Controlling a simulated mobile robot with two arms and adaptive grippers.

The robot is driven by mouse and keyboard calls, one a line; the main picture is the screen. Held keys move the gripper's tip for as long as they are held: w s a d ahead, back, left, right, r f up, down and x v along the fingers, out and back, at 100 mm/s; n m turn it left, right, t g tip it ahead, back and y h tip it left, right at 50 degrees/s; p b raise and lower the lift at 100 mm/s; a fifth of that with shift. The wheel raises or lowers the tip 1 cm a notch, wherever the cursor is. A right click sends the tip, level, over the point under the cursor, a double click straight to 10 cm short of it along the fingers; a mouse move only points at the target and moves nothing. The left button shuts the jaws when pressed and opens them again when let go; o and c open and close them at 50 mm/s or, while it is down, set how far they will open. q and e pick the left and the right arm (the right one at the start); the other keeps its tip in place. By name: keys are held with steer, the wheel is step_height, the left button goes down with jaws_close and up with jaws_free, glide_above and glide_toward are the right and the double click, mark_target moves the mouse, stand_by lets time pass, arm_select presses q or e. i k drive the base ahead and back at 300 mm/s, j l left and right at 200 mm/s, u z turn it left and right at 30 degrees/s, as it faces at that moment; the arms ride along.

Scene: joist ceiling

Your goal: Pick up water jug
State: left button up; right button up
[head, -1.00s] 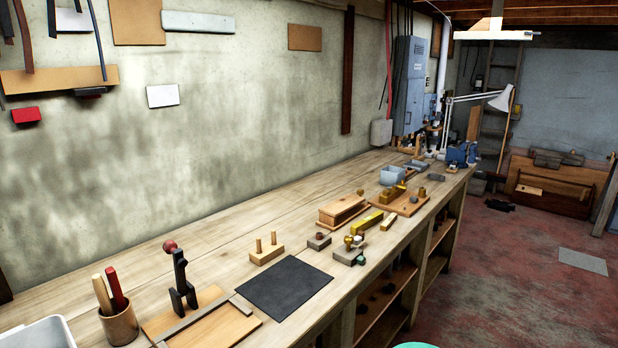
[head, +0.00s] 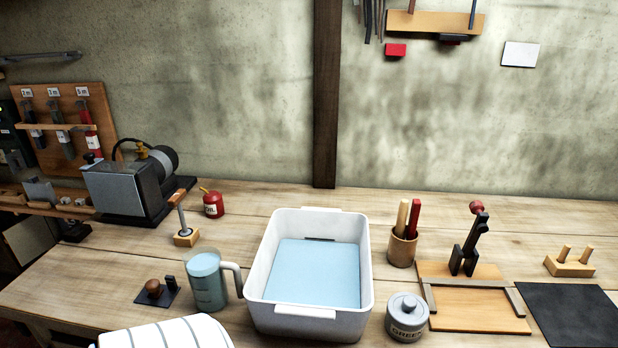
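The water jug (head: 207,283) is a clear jug with bluish water in it and a pale handle on its right side. It stands upright on the wooden workbench (head: 250,200), just left of a white basin (head: 308,322). The jug's handle is close to the basin's left wall; I cannot tell if they touch. Neither of my grippers shows in the head view.
The basin holds a light blue layer. A grey lidded pot (head: 407,318) stands at its right, a striped cloth (head: 165,334) lies in front of the jug, and a small dark block with a knob (head: 155,291) is left of it. A grinder (head: 130,185) stands behind.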

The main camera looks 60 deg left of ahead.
mark_target(203, 267)
steer(key=u, duration=2.4)
